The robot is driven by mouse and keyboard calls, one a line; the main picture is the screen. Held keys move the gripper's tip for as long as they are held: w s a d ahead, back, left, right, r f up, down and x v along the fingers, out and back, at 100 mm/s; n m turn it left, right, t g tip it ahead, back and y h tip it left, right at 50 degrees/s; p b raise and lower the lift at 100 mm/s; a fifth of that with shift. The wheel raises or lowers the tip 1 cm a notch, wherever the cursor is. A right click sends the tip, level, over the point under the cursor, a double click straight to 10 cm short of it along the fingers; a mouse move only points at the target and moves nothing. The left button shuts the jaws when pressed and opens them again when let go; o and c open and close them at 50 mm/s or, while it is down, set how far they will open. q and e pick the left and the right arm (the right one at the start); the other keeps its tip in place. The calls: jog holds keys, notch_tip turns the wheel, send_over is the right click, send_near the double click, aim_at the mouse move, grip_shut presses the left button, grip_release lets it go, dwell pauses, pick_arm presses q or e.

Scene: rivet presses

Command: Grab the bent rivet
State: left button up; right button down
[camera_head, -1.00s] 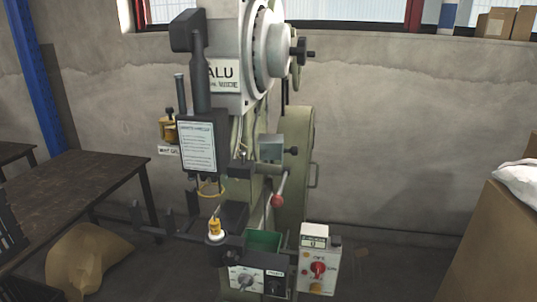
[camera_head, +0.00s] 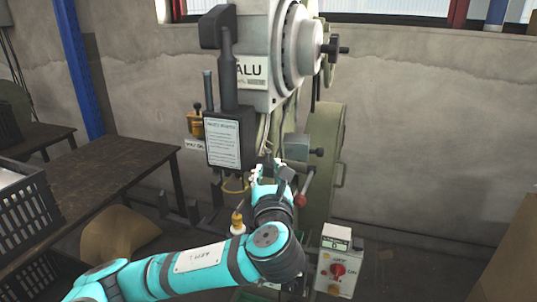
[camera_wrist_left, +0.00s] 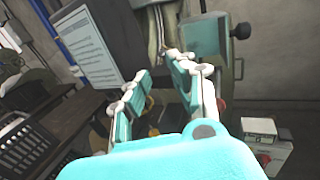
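No bent rivet can be made out in either view. The rivet press (camera_head: 262,80) stands in the middle of the head view, with a dark head block bearing a white notice (camera_head: 224,144). My left gripper (camera_head: 268,170) is raised in front of the press, just right of and below this notice. In the left wrist view my left gripper (camera_wrist_left: 158,66) has its two fingers apart with nothing seen between them. My arm hides the lower middle of the press. My right gripper is not in view.
A control box (camera_head: 336,260) with a red knob stands low at the right of the press. A red-ball lever (camera_head: 300,200) is close to my gripper. A dark table (camera_head: 100,165) and black crate (camera_head: 25,215) are at the left. A cardboard box (camera_head: 512,260) is at the right.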

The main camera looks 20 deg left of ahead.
aim_at(268, 153)
pick_arm(q)
jog(key=x, duration=0.6)
jog(key=shift+w+p, duration=0.2)
jog(key=shift+p, duration=0.2)
jog(key=p+x, duration=0.1)
jog(key=x, duration=0.3)
jog(key=shift+w+f, duration=0.1)
jog(key=shift+f, duration=0.1)
jog(key=shift+w+a+f, duration=0.1)
jog(key=shift+w+a, duration=0.05)
jog(key=shift+w, duration=0.35)
grip_shut()
